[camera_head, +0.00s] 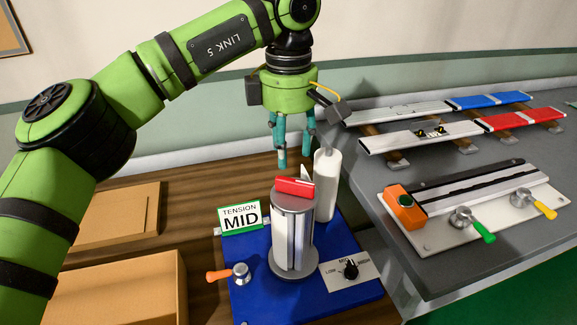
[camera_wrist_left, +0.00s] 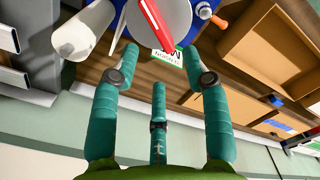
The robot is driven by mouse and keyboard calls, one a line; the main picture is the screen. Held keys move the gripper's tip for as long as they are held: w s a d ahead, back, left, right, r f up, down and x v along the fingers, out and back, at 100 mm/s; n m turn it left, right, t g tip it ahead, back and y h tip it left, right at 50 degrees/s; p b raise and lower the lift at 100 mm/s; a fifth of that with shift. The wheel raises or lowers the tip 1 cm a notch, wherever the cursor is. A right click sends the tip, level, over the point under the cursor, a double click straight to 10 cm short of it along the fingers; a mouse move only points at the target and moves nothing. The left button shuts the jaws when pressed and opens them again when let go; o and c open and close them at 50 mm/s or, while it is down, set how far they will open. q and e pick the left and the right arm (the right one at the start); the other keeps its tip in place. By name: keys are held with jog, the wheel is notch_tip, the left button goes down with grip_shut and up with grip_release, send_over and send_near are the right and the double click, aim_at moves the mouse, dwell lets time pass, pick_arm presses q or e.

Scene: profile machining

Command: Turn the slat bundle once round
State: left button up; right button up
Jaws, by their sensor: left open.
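The slat bundle (camera_head: 292,242) stands upright between two grey discs on a blue base (camera_head: 249,295). A red bar (camera_head: 295,187) lies across its top disc; it also shows at the top edge of the wrist view (camera_wrist_left: 157,28). A white roll (camera_head: 326,188) stands right behind the bundle and shows at the upper left of the wrist view (camera_wrist_left: 80,36). My left gripper (camera_head: 291,152) hangs above and slightly behind the bundle, teal fingers pointing down, open and empty, apart from the bar. My right gripper is not in view.
A sign reading TENSION MID (camera_head: 240,217), an orange-handled clamp (camera_head: 238,272) and a dial (camera_head: 350,269) surround the bundle. Cardboard boxes (camera_head: 113,287) lie at the left. The grey bench (camera_head: 420,265) at the right carries profiles and a clamp plate (camera_head: 470,215).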

pick_arm(q)
jog(key=shift+r, duration=2.35)
